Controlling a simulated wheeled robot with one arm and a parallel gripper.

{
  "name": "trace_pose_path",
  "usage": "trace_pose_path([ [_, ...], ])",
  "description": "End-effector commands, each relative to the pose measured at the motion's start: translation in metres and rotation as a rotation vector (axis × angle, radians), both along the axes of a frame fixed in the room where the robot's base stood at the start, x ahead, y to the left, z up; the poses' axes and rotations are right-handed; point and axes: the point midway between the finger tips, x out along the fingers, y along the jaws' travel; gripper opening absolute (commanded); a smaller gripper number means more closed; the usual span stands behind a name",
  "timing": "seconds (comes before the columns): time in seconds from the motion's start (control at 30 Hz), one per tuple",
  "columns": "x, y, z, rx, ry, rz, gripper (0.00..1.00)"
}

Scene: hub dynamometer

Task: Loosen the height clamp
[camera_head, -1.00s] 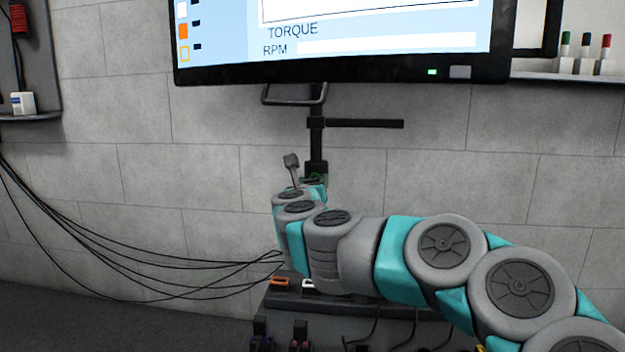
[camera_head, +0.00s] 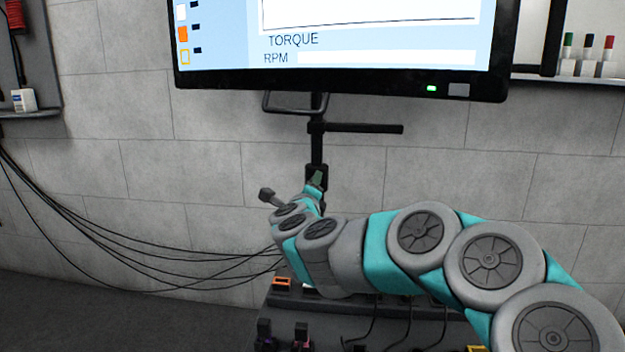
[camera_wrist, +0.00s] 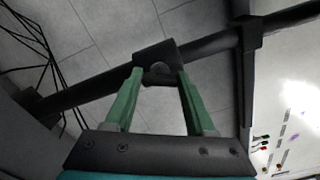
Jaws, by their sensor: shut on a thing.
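The height clamp is a black block with a rounded knob (camera_wrist: 157,72) on the black monitor post (camera_wrist: 95,90), seen in the wrist view. In the head view the clamp block (camera_head: 322,171) sits on the vertical post (camera_head: 317,147) under the monitor. My gripper (camera_wrist: 158,78) has its two green fingers on either side of the knob and is shut on it. In the head view my gripper (camera_head: 316,180) is at the clamp, small and partly hidden by my wrist, so the knob itself cannot be made out there.
The monitor (camera_head: 340,82) hangs just above, with a bar handle (camera_head: 294,111) below it. A black horizontal arm (camera_head: 365,129) sticks out rightward from the post. Several cables (camera_head: 130,265) run at left. A dark bench (camera_head: 400,318) with connectors stands below. A shelf with markers (camera_head: 588,60) is at right.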

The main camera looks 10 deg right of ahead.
Motion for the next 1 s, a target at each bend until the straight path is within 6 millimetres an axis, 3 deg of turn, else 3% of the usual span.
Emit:
trace_pose_path([
  [0.4,-0.0002,0.0010,-0.0004,-0.232,0.078,0.002,0.00],
  [1.0,-0.0002,0.0010,-0.0022,-0.286,0.095,0.002,0.00],
])
